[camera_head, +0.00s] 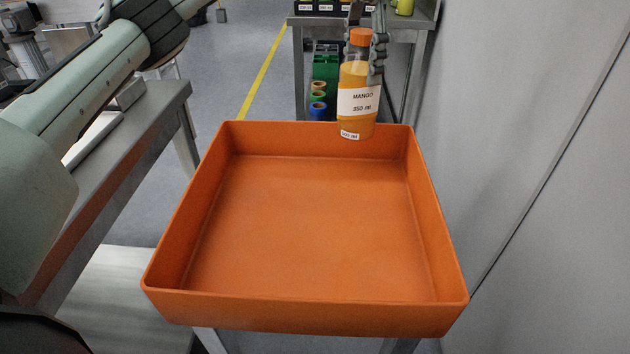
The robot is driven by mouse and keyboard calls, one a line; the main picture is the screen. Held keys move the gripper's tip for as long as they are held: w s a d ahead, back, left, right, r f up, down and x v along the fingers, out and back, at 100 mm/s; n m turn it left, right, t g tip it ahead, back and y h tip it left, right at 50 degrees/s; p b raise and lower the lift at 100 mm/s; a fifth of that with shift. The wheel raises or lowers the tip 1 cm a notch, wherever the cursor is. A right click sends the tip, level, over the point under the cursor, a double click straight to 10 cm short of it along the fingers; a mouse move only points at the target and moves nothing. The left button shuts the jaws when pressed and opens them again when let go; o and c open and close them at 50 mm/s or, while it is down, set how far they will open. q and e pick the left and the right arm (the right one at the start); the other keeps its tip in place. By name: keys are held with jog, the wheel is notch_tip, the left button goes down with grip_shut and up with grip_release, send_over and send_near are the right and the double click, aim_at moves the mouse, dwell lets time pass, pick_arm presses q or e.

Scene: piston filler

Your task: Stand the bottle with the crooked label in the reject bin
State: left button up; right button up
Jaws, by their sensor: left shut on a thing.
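An orange bottle with an orange cap (366,90) is upright in the head view at the upper right of centre. Its white label reads MANGO 350 ml and looks slightly tilted; a small white tag shows low on it. My left gripper (368,40) is shut on the bottle near its cap and shoulder, coming from the top of the picture. The orange reject bin (300,310) is a wide, shallow, empty tray in the centre. The bottle overlaps the bin's far rim, its base in front of the far wall; its height above the floor is unclear. My right gripper is not in view.
A grey wall (530,130) stands close to the bin's right side. A grey bench (150,125) is at the left. Behind the bin is a grey rack (300,60) with green, blue and yellow items. The bin floor is clear.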

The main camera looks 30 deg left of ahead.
pick_arm(q)
jog(key=s+a+f, duration=0.3)
jog(key=s+f, duration=0.7)
jog(key=shift+s+a+f, duration=0.2)
jog(key=shift+s+a, duration=0.1)
jog(key=shift+a, duration=0.1)
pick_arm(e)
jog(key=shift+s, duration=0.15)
pick_arm(q)
jog(key=shift+f, duration=0.15)
jog(key=o, duration=1.9)
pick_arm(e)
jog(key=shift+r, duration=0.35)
